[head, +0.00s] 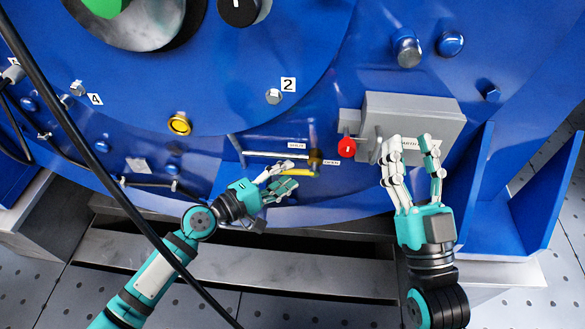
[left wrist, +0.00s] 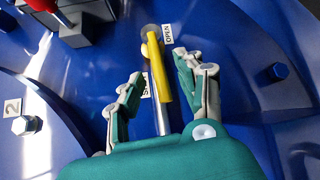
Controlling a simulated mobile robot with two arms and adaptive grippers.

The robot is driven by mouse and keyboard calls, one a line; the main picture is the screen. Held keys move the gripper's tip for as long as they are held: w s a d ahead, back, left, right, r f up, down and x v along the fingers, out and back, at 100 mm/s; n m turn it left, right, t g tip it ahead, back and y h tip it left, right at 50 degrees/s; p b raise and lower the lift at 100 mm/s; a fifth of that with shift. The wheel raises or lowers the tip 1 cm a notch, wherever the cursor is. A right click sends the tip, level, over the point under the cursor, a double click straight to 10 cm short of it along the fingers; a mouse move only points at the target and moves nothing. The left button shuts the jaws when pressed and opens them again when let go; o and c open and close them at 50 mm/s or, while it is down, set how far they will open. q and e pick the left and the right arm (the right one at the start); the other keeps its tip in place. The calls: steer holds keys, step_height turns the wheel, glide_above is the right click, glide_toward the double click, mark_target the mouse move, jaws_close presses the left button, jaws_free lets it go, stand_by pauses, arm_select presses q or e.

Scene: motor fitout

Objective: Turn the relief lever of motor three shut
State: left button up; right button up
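The yellow lever (head: 303,172) sits at a brass valve fitting (head: 315,160) low on the blue motor housing, with small white labels beside it. In the left wrist view the yellow lever (left wrist: 158,72) lies nearly along a silver pipe (left wrist: 161,118). The OPEN label (left wrist: 167,35) is by its top end, and a partly hidden label (left wrist: 146,84) is to its left. My left gripper (head: 289,176) is open, its fingers (left wrist: 158,85) on either side of the lever with gaps visible. My right gripper (head: 411,143) is open before a grey box. No motor number three is readable.
The grey box (head: 425,112) carries a red knob (head: 346,148) to the right of the lever. A black cable (head: 85,150) crosses the head view in front of my left arm. Plates marked 2 (head: 288,85) and 4 (head: 95,99) show. A metal step (head: 240,262) runs below.

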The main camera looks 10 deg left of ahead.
arm_select(q)
steer(key=shift+x, duration=1.35)
steer(key=shift+c, duration=0.4)
jaws_close()
